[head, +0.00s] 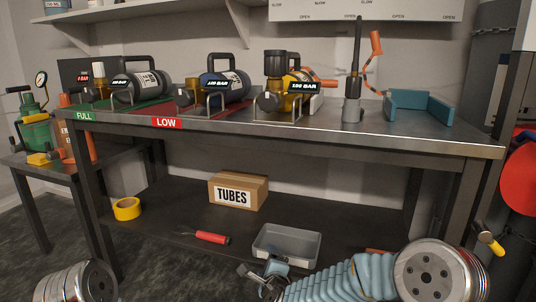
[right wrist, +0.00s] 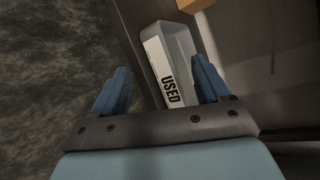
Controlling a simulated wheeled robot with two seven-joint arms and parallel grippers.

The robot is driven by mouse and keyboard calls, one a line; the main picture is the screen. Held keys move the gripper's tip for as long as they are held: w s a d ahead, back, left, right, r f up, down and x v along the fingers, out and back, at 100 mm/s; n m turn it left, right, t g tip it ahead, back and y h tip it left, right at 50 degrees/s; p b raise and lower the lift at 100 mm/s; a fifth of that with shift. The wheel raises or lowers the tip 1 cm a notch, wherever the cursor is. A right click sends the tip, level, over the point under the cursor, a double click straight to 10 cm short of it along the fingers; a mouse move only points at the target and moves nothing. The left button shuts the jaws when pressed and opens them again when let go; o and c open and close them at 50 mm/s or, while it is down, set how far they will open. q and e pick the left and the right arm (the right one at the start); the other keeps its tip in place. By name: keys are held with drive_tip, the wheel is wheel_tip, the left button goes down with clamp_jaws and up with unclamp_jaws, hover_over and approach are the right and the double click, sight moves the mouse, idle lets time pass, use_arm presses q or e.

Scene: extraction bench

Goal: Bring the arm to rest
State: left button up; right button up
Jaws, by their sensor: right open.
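My right arm (head: 345,280) reaches in from the lower right of the head view, in front of the bench's lower shelf. Its gripper (head: 266,276) is low, at the front of the grey tray (head: 290,260). In the right wrist view the gripper (right wrist: 160,78) has its two blue fingers spread apart with nothing between them. A grey tray with a white "USED" label (right wrist: 160,70) lies beyond the fingers, and I see no contact. Of my left arm only a round joint shows at the lower left; its gripper is out of view.
The bench top (head: 440,136) carries several cylinders in racks, an upright grey tool (head: 352,100) and a teal holder (head: 418,106). The lower shelf holds a "TUBES" box (head: 238,192), yellow tape (head: 127,209) and a red-handled tool (head: 211,237). Open floor (right wrist: 50,70) lies beside the shelf.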

drive_tip(key=s+d+f+n+g, duration=0.2)
drive_tip(key=s+f+n, duration=0.1)
drive_tip(key=f, duration=0.4)
drive_tip(key=s+d+f+n+g, duration=0.2)
drive_tip(key=s+d+f+n, duration=0.15)
drive_tip(key=f, duration=0.35)
drive_tip(key=s+d+f+n+g, duration=0.25)
drive_tip(key=s+f+n, duration=0.2)
drive_tip(key=s, duration=0.35)
drive_tip(key=s+d+f+n+g+y, duration=0.1)
drive_tip(key=s+d+f+n+g, duration=0.15)
drive_tip(key=s+f, duration=0.4)
drive_tip(key=s+d+f+n+g, duration=0.2)
drive_tip(key=s+f+n+g, duration=0.15)
drive_tip(key=s, duration=0.45)
drive_tip(key=s+r+n+p, duration=0.1)
drive_tip(key=s+r+p, duration=0.2)
drive_tip(key=r+p, duration=1.3)
drive_tip(key=shift+s+a+n+g+y+p, duration=0.15)
drive_tip(key=shift+a+n+g+y+p, duration=0.25)
drive_tip(key=shift+p, duration=0.45)
